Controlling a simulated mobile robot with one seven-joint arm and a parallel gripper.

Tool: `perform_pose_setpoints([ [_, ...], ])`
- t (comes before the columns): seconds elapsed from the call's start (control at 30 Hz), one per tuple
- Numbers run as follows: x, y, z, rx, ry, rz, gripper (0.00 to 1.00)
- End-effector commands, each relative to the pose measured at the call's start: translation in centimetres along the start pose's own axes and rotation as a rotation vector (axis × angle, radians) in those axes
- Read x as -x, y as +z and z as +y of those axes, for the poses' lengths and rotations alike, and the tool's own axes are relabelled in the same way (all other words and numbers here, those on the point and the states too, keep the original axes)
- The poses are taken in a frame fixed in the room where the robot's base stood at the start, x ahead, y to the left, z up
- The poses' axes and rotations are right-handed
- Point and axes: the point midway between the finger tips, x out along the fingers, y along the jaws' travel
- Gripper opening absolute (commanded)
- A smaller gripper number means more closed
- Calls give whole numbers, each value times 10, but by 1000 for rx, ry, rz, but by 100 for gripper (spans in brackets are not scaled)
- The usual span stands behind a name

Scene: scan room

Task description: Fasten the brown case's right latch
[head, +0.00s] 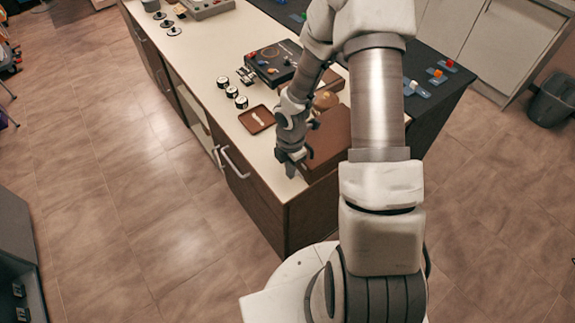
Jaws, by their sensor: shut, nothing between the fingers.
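The brown case (332,133) lies on the near end of the white counter top, partly hidden behind my arm. My gripper (291,173) points down at the case's left front side, close to the counter's near edge. Its fingers are shut with nothing seen between them. I cannot tell whether it touches the case. The case's latches are too small or hidden to make out, so I cannot tell how the right latch stands.
A brown tray (246,122) with a small white item lies left of the case. Several black-and-white round pieces (232,92) and a dark box (276,62) stand farther back. A handled drawer front (236,163) faces left. A bin (553,101) stands at far right.

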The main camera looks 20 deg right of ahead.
Motion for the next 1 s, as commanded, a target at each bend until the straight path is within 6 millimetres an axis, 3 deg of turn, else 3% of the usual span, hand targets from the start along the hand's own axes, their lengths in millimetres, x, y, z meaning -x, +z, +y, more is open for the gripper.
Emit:
perform_pose_setpoints([
  [0.2,6,8,0,-1,0,-1,0],
  [0.47,4,7,0,1,0,-2,0],
  [1.0,20,7,0,1,0,-2,0],
])
